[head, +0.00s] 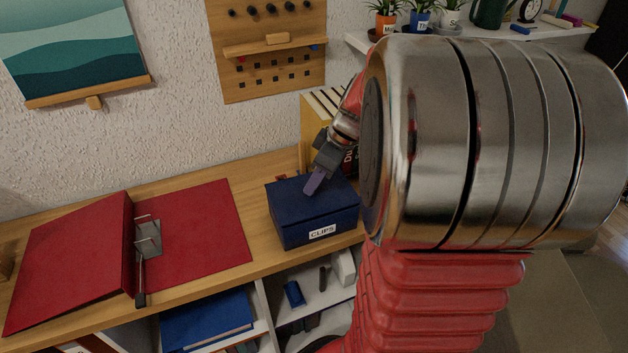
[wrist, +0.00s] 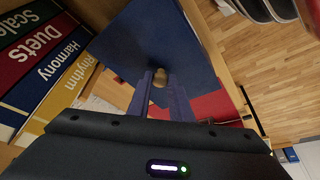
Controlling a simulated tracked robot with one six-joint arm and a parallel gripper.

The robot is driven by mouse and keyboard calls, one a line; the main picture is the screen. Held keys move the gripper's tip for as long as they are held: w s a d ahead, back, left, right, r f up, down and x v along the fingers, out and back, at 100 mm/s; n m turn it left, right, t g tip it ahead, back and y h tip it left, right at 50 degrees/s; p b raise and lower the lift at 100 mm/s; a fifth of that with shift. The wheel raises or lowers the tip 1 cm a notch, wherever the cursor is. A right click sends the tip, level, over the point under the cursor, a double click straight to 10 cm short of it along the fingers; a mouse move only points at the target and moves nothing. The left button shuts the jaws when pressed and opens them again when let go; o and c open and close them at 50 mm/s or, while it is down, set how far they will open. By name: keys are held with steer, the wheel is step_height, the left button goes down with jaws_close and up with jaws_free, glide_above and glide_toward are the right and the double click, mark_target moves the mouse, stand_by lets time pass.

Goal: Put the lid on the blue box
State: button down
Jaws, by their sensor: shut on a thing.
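The blue box (head: 318,233) with a white CLIPS label stands on the wooden desk top, to the right of an open red binder. Its dark blue lid (head: 290,205) lies over the top of the box and looks level; I cannot tell whether it is fully seated. In the wrist view the lid (wrist: 150,38) fills the upper middle, with a small round wooden knob (wrist: 160,90) on it. My gripper (head: 314,184) is above the lid. In the wrist view its two fingers (wrist: 161,92) are shut on the knob from both sides. The box walls are hidden there.
The open red binder (head: 195,235) covers the left of the desk (head: 265,172). Upright music books (wrist: 45,65) stand close to the lid in the wrist view. A pegboard (head: 265,75) hangs on the wall behind. Open shelves with small items lie below the desk.

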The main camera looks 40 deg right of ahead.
stand_by(0.7)
steer(key=c, duration=1.5)
jaws_free()
steer(key=shift+o, duration=0.5)
steer(key=o, duration=0.4)
steer(key=shift+r, duration=0.15)
steer(key=shift+r, duration=3.35)
steer(key=shift+c, duration=0.5)
jaws_close()
